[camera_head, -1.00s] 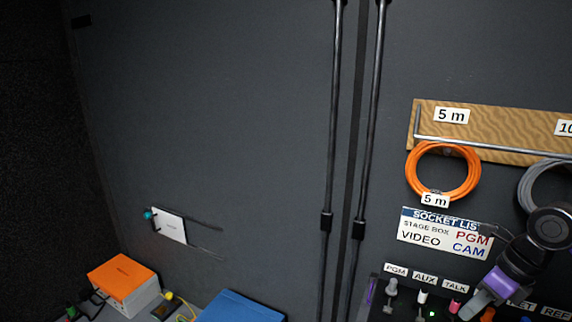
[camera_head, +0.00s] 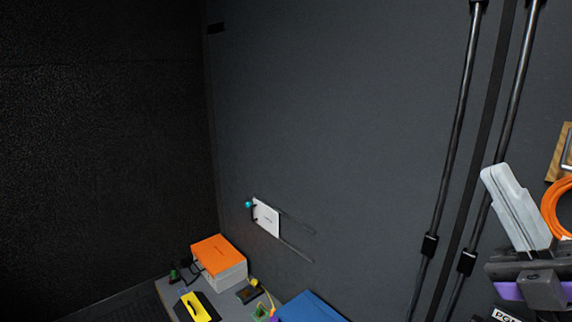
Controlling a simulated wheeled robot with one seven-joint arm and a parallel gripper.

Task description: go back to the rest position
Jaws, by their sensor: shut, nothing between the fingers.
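My gripper (camera_head: 515,205) is at the right edge of the head view, in front of the dark wall and the two black poles. Its pale grey fingers point up and to the left, and they are together with nothing between them. A dark body and a purple band show below the fingers. The rest of my arm is cut off by the right and lower edges of the picture.
Two black poles (camera_head: 455,150) stand along the wall. An orange cable coil (camera_head: 561,207) is partly in view at right. Lower left, a surface holds an orange-topped white box (camera_head: 222,262), a yellow item (camera_head: 196,307) and a blue case (camera_head: 308,308). A white card (camera_head: 266,217) hangs on the wall.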

